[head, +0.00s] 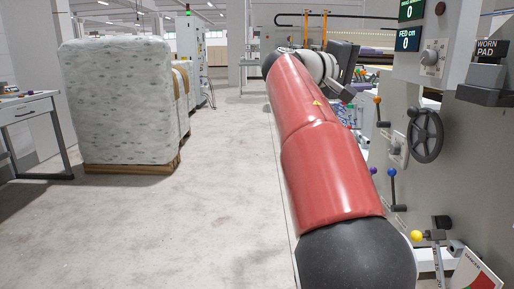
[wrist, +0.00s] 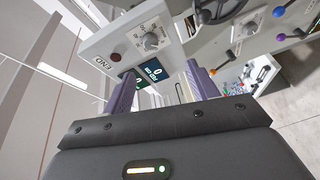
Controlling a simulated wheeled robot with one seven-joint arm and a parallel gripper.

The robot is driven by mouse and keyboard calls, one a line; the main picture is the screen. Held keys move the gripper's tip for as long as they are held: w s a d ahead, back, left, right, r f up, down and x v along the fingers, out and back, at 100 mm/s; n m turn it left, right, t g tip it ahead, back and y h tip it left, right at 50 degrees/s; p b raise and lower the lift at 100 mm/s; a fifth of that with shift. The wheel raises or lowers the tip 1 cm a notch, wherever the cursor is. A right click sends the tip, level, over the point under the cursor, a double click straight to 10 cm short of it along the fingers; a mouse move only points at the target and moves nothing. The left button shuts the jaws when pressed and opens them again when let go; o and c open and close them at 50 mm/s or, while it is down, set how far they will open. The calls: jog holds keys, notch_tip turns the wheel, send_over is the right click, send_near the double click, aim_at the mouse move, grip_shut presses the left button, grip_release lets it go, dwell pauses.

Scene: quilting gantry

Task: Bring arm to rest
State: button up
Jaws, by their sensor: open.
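My red arm stretches forward across the right half of the head view, out in front of the machine side. My gripper (wrist: 160,72) shows in the wrist view with two purple fingers apart and nothing between them. Beyond the fingers is a light control panel (wrist: 120,45) with a dial, a dark red button and small displays. I cannot tell from this view whether the fingers touch it. In the head view the far end of my arm is small, and I cannot make out the fingers there.
The grey machine side (head: 465,150) stands close on the right with a black handwheel (head: 426,135), a blue-knobbed lever (head: 392,185) and a yellow-knobbed lever (head: 417,235). A wrapped pallet load (head: 120,105) and a desk (head: 30,108) stand at left. The floor (head: 225,190) between is clear.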

jog(key=s+d+f+y, duration=0.3)
jog(key=s+f+y, duration=0.1)
jog(key=f, duration=0.4)
jog(key=s+d+f+y, duration=0.4)
jog(key=f, duration=0.4)
jog(key=s+a+f+m+y, duration=0.1)
jog(key=s+a+f+y, duration=0.3)
jog(key=s+a+f, duration=0.3)
jog(key=s+a+f+g+y, duration=0.1)
jog(key=s+a+f+y, duration=0.3)
jog(key=s+f, duration=1.2)
jog(key=a, duration=0.4)
jog(key=shift+a+m+y, duration=0.15)
jog(key=shift+m+y, duration=0.15)
jog(key=shift+m, duration=0.1)
